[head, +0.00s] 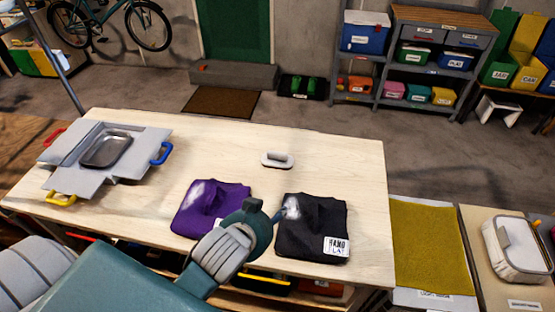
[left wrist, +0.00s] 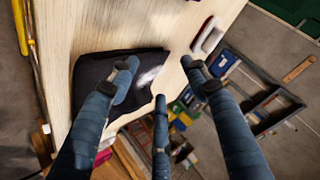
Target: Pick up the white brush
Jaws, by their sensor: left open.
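The white brush (head: 277,160) lies on the pale wooden table (head: 335,165), near its far edge, right of centre. It is a small white oval with a dark gap in the middle. In the left wrist view the brush (left wrist: 207,38) shows beyond the fingertips, up and to the right. My left gripper (head: 283,212) is open over the near part of the table, closer to me than the brush, by the dark cloth. In the left wrist view the spread fingers of this gripper (left wrist: 159,72) hold nothing. My right gripper is not in view.
A folded purple cloth (head: 195,220) and a black cloth (head: 315,243), both with whitish patches, lie at the near side. A metal tray (head: 107,150) in a grey stand with coloured handles is at the left. The table around the brush is clear.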

